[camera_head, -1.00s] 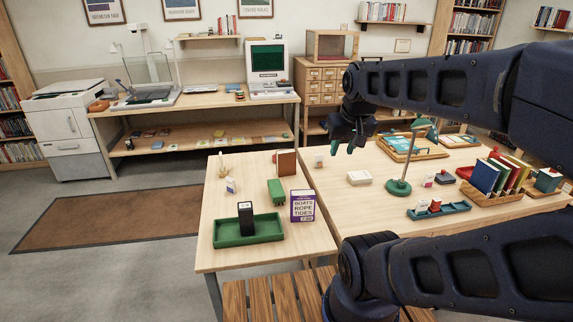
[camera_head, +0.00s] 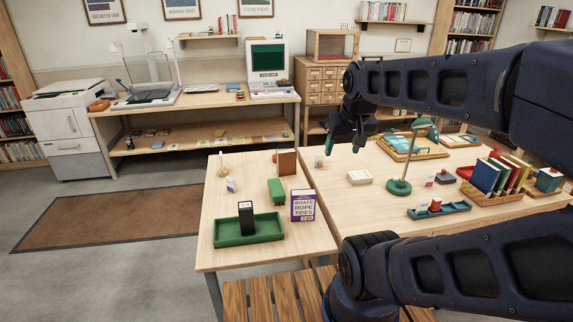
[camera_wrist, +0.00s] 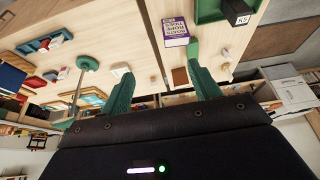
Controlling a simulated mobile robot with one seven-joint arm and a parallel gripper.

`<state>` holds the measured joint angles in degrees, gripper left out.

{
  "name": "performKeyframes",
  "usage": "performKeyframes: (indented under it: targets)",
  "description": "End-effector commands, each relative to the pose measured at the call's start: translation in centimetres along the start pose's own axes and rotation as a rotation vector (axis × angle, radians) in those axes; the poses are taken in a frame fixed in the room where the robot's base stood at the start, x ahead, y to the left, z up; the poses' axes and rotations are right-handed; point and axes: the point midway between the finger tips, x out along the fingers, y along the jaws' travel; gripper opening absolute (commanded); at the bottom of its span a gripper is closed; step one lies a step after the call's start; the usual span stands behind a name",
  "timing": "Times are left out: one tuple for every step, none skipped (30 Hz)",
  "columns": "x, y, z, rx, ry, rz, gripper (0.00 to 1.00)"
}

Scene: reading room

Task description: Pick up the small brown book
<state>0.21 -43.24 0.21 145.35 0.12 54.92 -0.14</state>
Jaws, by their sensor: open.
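The small brown book (camera_head: 287,162) stands upright near the back right edge of the left table (camera_head: 215,256), behind a green block (camera_head: 276,191). My gripper (camera_head: 344,148) is in the air to the right of the book, over the back of the right table. Its two green fingers are apart with nothing between them; they also show spread in the wrist view (camera_wrist: 157,76).
A purple book (camera_head: 302,206) and a green tray (camera_head: 224,240) holding a black block (camera_head: 246,218) stand near the book on the left table. The right table carries a green lamp (camera_head: 398,187), a white box (camera_head: 360,177) and a book rack (camera_head: 492,198).

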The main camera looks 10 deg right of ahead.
Motion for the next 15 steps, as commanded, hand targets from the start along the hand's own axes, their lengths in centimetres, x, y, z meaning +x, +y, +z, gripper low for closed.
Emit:
performKeyframes:
  targets:
    - [0.0, 0.0, -0.1, 0.001, 0.0, 0.0, 0.62]
    - [0.0, 0.0, -0.2, 0.004, -0.001, 0.0, 0.62]
    - [0.0, 0.0, -0.4, 0.01, -0.003, 0.0, 0.62]
    - [0.0, 0.0, -0.7, 0.017, -0.005, -0.001, 0.62]
    - [0.0, 0.0, -1.1, 0.025, -0.008, -0.001, 0.62]
    - [0.0, 0.0, -1.7, 0.043, -0.014, -0.001, 0.62]
    - [0.0, 0.0, -2.3, 0.056, -0.018, -0.001, 0.62]
    - [0.1, 0.0, -2.9, 0.074, -0.024, -0.001, 0.62]
    - [0.1, 0.0, -3.9, 0.1, -0.031, -0.001, 0.62]
    - [0.2, -0.1, -4.7, 0.119, -0.037, 0.0, 0.62]
    - [0.3, -0.1, -5.5, 0.141, -0.043, 0.0, 0.62]
    - [0.5, -0.1, -6.5, 0.17, -0.051, 0.002, 0.62]
    - [0.6, -0.1, -7.3, 0.192, -0.057, 0.003, 0.62]
    - [0.8, -0.1, -8.1, 0.213, -0.063, 0.004, 0.62]
    - [1.0, -0.1, -9.1, 0.242, -0.07, 0.006, 0.62]
